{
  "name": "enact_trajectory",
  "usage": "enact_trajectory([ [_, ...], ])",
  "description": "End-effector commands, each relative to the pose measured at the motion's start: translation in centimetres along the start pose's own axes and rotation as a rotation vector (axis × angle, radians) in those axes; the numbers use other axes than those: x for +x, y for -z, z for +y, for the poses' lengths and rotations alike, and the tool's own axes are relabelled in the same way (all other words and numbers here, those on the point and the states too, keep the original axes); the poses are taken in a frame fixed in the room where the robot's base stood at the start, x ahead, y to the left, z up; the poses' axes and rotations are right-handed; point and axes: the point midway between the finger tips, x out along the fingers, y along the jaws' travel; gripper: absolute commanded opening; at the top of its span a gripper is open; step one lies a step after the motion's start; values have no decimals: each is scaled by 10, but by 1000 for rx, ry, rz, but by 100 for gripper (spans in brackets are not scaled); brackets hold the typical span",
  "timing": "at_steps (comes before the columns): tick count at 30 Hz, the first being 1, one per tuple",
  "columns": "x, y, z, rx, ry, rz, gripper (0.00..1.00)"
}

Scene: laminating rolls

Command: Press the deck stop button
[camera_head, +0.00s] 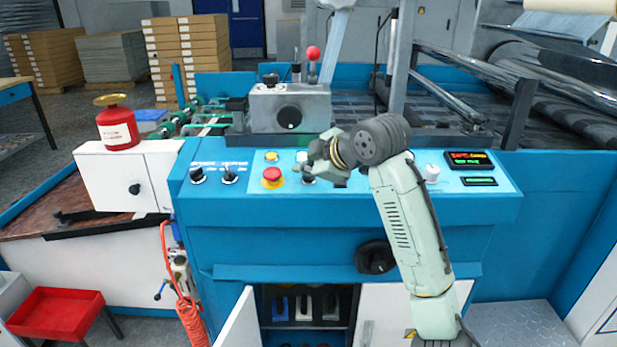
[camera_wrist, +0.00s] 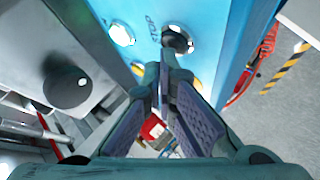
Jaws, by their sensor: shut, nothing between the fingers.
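The blue control panel (camera_head: 233,160) carries a red mushroom button on a yellow collar (camera_head: 272,177), a yellow button (camera_head: 271,157) and a white button (camera_head: 302,157). A dark round button (camera_head: 308,181) shows partly below my gripper (camera_head: 300,168). In the wrist view, this dark button (camera_wrist: 178,40) and the white button (camera_wrist: 122,34) have a label between them that seems to read STOP, upside down. My gripper (camera_wrist: 163,62) is shut and empty, close to the dark button. I cannot tell whether it touches. The fingers hide part of the panel.
A grey box with a black knob (camera_head: 290,117) and red-topped lever stands behind the buttons. Two dark selector knobs (camera_head: 213,174) sit left of the red button. A red canister (camera_head: 117,128) stands on the white cabinet. A white knob (camera_head: 432,173) and displays (camera_head: 469,160) are at right.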

Motion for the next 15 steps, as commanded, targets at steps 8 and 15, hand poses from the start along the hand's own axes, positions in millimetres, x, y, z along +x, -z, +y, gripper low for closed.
enact_trajectory([
  [8,3,-2,-2,0,0,0,0],
  [15,4,-3,-3,0,0,-1,0],
])
